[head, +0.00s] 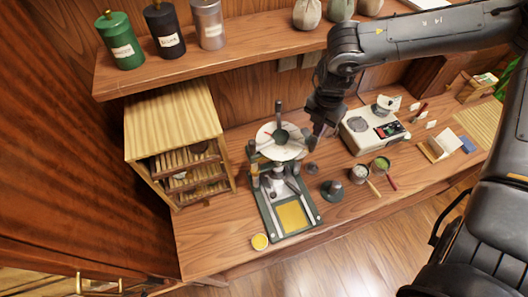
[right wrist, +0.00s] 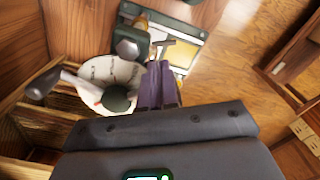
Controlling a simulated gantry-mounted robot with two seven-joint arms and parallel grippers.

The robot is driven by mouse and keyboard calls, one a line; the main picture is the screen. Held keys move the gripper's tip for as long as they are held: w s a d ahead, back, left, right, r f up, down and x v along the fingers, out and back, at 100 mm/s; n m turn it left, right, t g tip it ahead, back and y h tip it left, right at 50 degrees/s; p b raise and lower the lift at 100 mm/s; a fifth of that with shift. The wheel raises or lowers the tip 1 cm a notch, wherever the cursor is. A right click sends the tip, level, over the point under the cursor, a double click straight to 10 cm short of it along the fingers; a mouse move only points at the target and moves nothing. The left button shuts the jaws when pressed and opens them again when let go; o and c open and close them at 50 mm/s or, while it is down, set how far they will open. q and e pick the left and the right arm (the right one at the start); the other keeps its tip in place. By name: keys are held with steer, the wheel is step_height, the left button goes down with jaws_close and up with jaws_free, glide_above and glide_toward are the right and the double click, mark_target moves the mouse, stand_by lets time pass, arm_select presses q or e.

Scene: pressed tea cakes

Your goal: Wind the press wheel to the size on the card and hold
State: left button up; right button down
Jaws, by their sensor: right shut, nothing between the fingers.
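The press (head: 262,205) stands on the counter, with a dark green base and a yellow plate at its front. On top is its round white dial (head: 293,152), with a dark hub and an upright dark handle (head: 278,107). In the right wrist view the dial (right wrist: 96,70) shows a red pointer mark, and the handle (right wrist: 40,86) sticks out to the left. My right gripper (head: 317,138) is shut and empty, just right of the dial; its purple fingers (right wrist: 158,85) appear beside the dial's edge. I cannot tell if they touch it. My left gripper is out of view. No size can be read on any card.
A wooden drawer rack (head: 175,122) stands left of the press. A shelf (head: 240,50) with canisters and pouches runs behind. A scale (head: 360,135), small bowls (head: 360,173) and a dark weight-like piece (head: 332,190) lie to the right.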

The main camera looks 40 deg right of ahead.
mark_target(314, 142)
steer(key=shift+a, duration=0.2)
steer(key=shift+s+a+b, duration=0.35)
steer(key=shift+a, duration=0.5)
steer(key=shift+s+a+b, duration=0.3)
steer(key=shift+s+a, duration=0.05)
steer(key=shift+a, duration=0.45)
steer(key=shift+s+a, duration=0.25)
steer(key=shift+a, duration=0.3)
